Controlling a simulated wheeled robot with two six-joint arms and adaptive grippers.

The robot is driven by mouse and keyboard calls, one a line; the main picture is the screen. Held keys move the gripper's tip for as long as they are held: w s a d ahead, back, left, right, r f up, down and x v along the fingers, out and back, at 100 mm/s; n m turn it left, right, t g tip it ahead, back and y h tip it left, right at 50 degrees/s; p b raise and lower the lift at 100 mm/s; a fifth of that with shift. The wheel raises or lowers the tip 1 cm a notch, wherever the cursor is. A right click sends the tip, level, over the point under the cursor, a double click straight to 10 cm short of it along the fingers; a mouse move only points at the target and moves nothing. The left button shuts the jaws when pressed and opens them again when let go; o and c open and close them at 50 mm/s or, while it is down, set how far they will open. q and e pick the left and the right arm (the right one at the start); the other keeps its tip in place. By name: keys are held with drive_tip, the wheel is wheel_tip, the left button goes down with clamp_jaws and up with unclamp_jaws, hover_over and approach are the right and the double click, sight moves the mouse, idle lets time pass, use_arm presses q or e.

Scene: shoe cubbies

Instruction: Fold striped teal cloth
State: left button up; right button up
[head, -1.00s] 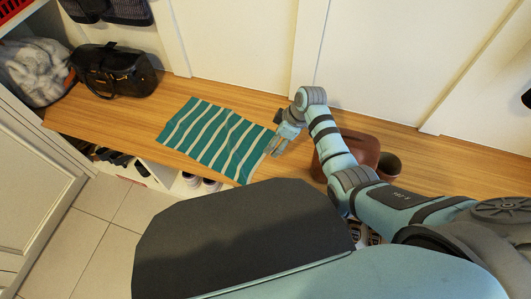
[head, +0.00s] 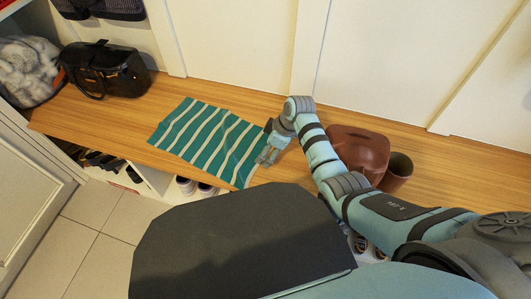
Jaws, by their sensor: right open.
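The striped teal cloth (head: 205,138) lies spread flat on the wooden bench top (head: 115,118). It has teal and pale stripes, and its right front corner reaches the bench's front edge. My right gripper (head: 266,160) is open at the cloth's right edge, with its fingers pointing down toward the bench. I cannot tell whether the fingers touch the cloth. My left gripper is not in view.
A black handbag (head: 106,70) stands at the bench's left end, beside a grey fluffy item (head: 28,68) in a cubby. A brown leather bag (head: 357,150) and a dark brown cup (head: 397,172) stand right of my arm. Shoes (head: 186,186) sit in the cubbies below.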

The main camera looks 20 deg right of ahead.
drive_tip(key=shift+f, duration=0.1)
drive_tip(key=shift+a+f, duration=0.1)
drive_tip(key=c, duration=0.6)
drive_tip(key=shift+o, duration=0.3)
